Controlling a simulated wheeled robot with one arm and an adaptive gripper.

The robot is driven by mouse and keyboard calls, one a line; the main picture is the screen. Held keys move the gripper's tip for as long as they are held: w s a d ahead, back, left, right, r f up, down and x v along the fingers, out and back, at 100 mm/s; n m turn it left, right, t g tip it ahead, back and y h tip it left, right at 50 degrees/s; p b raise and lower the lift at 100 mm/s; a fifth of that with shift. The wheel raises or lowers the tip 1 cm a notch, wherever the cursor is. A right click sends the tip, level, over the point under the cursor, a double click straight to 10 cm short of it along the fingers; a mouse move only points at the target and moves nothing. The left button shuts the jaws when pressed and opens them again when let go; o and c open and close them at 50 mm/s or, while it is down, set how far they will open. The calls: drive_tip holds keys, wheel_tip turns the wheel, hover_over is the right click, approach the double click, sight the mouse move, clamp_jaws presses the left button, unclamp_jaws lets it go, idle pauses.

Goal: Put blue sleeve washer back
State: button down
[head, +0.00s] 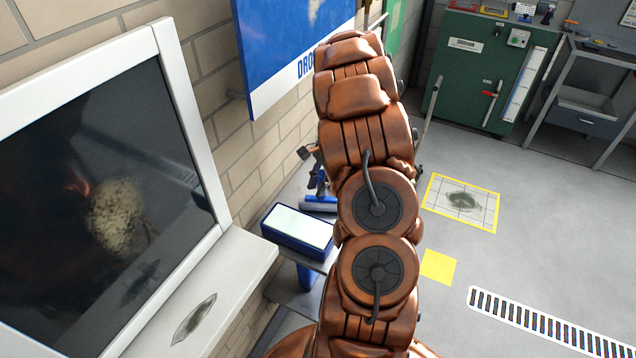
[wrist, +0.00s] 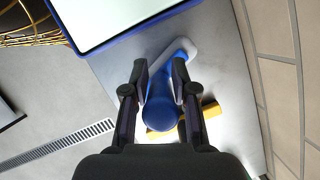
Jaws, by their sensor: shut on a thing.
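A blue rounded object, which I take to be the blue sleeve washer (wrist: 160,108), sits between the two dark fingers of my gripper (wrist: 160,72) in the wrist view. My gripper is shut on it. In the head view my gripper (head: 313,168) is partly hidden behind my arm, above the small grey table (head: 318,262). A bit of blue shows beside it there, too small to tell its shape. A blue and pale grey piece (wrist: 182,51) shows just beyond the fingertips; I cannot tell whether the held object touches it.
A blue box with a white top (head: 298,229) stands on the table close to my gripper. A yellow piece (wrist: 209,109) lies behind the right finger. A brick wall (head: 245,165) borders the table, and a white-framed dark panel (head: 95,190) stands at left.

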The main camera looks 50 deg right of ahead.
drive_tip(key=c, duration=0.9)
unclamp_jaws()
drive_tip(key=shift+d, duration=0.1)
drive_tip(key=shift+d+r+b, duration=0.15)
drive_tip(key=shift+r+b, duration=0.15)
drive_tip(key=shift+r, duration=0.05)
drive_tip(key=b+v, duration=0.3)
drive_tip(key=v, duration=0.8)
drive_tip(key=shift+r, duration=0.1)
